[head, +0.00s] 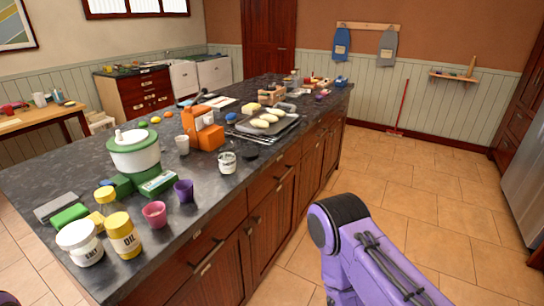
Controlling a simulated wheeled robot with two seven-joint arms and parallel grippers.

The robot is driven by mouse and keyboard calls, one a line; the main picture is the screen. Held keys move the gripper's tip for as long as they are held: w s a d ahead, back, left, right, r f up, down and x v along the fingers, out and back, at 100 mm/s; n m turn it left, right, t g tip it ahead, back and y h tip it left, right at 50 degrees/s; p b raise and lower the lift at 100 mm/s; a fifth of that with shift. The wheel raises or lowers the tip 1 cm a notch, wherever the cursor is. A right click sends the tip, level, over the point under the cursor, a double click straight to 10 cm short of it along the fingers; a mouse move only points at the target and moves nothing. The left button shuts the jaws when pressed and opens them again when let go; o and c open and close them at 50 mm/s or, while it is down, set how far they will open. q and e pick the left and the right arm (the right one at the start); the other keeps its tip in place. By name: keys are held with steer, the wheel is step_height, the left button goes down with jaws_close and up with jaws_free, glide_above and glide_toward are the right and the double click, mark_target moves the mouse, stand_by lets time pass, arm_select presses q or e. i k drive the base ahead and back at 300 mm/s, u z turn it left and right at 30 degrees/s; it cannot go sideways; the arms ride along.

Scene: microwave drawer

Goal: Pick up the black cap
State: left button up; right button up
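A small flat black round thing (250,154), which looks like the black cap, lies on the dark countertop (215,215) near its right edge. It is just right of a white jar (227,162) and in front of the tray of pale loaves. It is too small to make out in detail. A purple arm of mine reaches in from the lower right, beside the counter. Neither of my grippers shows, so I cannot see whether they hold anything.
An orange appliance (203,129), a wire-edged tray (268,128), a green and white pot (134,155), purple cup (184,190), pink cup (154,214) and yellow oil jar (122,235) crowd the counter. Wooden drawers (272,200) line its side. The tiled floor (430,200) on the right is mostly clear.

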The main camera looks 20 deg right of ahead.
mark_target(247, 154)
steer(key=z, duration=1.65)
steer(key=i, duration=2.25)
steer(key=u, duration=2.65)
